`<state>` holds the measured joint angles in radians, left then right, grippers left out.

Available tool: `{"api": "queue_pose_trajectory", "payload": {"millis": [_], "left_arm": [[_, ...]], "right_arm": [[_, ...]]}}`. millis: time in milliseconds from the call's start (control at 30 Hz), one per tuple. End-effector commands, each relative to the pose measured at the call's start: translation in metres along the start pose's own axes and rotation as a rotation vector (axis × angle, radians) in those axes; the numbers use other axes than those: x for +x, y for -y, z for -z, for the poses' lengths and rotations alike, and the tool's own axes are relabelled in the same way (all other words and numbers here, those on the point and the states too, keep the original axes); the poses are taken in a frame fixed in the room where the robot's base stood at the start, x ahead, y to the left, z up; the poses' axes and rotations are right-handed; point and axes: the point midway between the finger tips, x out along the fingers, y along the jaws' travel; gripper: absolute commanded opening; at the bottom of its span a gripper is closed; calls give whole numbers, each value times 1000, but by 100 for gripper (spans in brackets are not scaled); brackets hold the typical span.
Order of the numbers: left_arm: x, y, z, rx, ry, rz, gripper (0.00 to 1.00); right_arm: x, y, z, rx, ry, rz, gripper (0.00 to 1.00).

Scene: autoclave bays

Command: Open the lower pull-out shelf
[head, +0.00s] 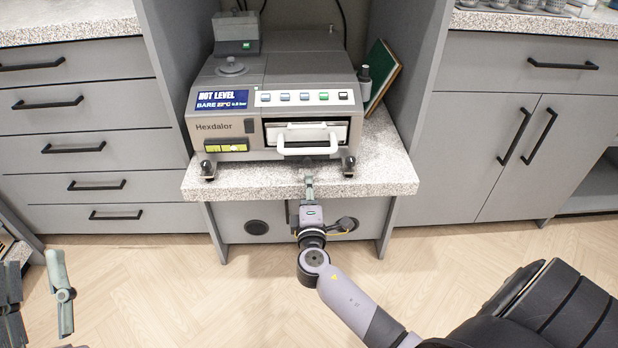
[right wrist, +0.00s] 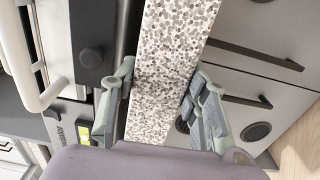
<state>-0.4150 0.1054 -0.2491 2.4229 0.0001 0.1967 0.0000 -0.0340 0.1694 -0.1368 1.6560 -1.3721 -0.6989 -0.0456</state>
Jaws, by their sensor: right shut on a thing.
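The pull-out shelf is a speckled stone slab (head: 235,183) at the bottom of the middle bay. Its front part juts out past the bay's side panels. My right gripper (head: 309,180) is at the middle of the slab's front edge. In the right wrist view the speckled slab (right wrist: 172,60) lies between the two fingers of my right gripper (right wrist: 163,85), one finger on its upper side and one on its underside. The gripper is shut on the edge. My left gripper (head: 37,295) is at the lower left, fingers apart and empty, away from the shelf.
A grey autoclave (head: 270,95) with a white front handle (head: 308,142) stands on the slab. A green book (head: 382,75) leans at its right. Drawers (head: 85,130) flank the bay at left, cupboard doors (head: 510,150) at right. The wooden floor (head: 180,290) in front is clear.

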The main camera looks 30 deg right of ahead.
Motion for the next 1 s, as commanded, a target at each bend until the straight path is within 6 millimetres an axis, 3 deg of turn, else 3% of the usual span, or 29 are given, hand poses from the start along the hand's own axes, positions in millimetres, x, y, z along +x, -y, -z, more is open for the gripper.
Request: {"api": "queue_pose_trajectory", "payload": {"millis": [100, 200, 567, 600, 867, 1000], "left_arm": [[0, 0, -1, 0, 2, 0, 40], [0, 0, 0, 0, -4, 0, 40], [-1, 0, 1, 1, -6, 0, 40], [-1, 0, 1, 1, -6, 0, 40], [-1, 0, 0, 0, -6, 0, 40], [-1, 0, 0, 0, -5, 0, 40]], "right_arm": [[-25, 3, 2, 1, -7, 5, 0], [-38, 2, 1, 2, -5, 4, 0], [-41, -1, 0, 2, -4, -1, 0], [-41, -1, 0, 2, -4, -1, 43], [-41, -1, 0, 1, -1, -1, 61], [-41, -1, -1, 1, -1, -2, 62]]}}
